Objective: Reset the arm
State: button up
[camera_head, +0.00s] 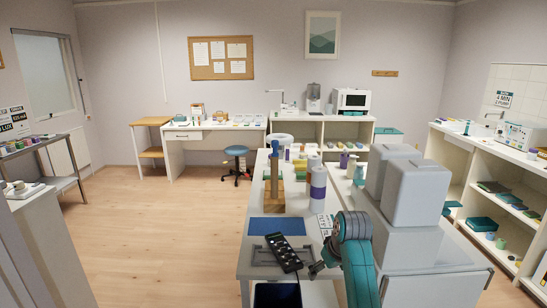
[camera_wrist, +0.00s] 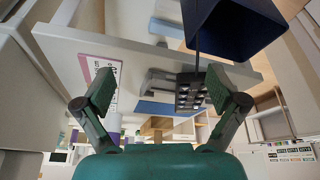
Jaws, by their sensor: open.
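My gripper (camera_wrist: 160,92) is open in the wrist view, its two dark fingers spread wide with nothing between them. In the head view my gripper (camera_head: 315,269) is at the end of the teal arm, low over the near end of the central bench (camera_head: 249,232). A black handset with several buttons (camera_head: 284,253) lies tilted by a grey holder (camera_head: 262,256), just left of my gripper. The handset also shows in the wrist view (camera_wrist: 190,90), beside the right finger. I cannot tell whether the finger touches it.
A blue mat (camera_head: 277,226), a wooden block with a blue post (camera_head: 274,185) and a purple-and-white bottle (camera_head: 318,188) stand on the bench. A blue stool (camera_head: 236,152) stands behind. The wooden floor at left is clear.

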jog(key=s+f+m+t, duration=0.1)
jog(key=s+f+t, duration=0.1)
jog(key=s+f, duration=0.75)
jog(key=s+f+m+t, duration=0.1)
jog(key=s+f+t, duration=0.1)
jog(key=s+f, duration=0.8)
jog(key=s+d+f+t, duration=0.1)
jog(key=s+d+f, duration=0.1)
jog(key=s+f, duration=0.5)
jog(key=s+t, duration=0.2)
jog(key=s, duration=0.9)
jog(key=s+r+m+t+h, duration=0.1)
jog(key=s+r+m+t, duration=0.1)
jog(key=s+r, duration=1.8)
jog(key=s+t, duration=0.1)
jog(key=s, duration=0.2)
jog(key=shift+d+t, duration=0.35)
jog(key=shift+t, duration=0.05)
jog(key=shift+s+r, duration=0.25)
jog(key=shift+r, duration=0.2)
jog(key=shift+c, duration=0.2)
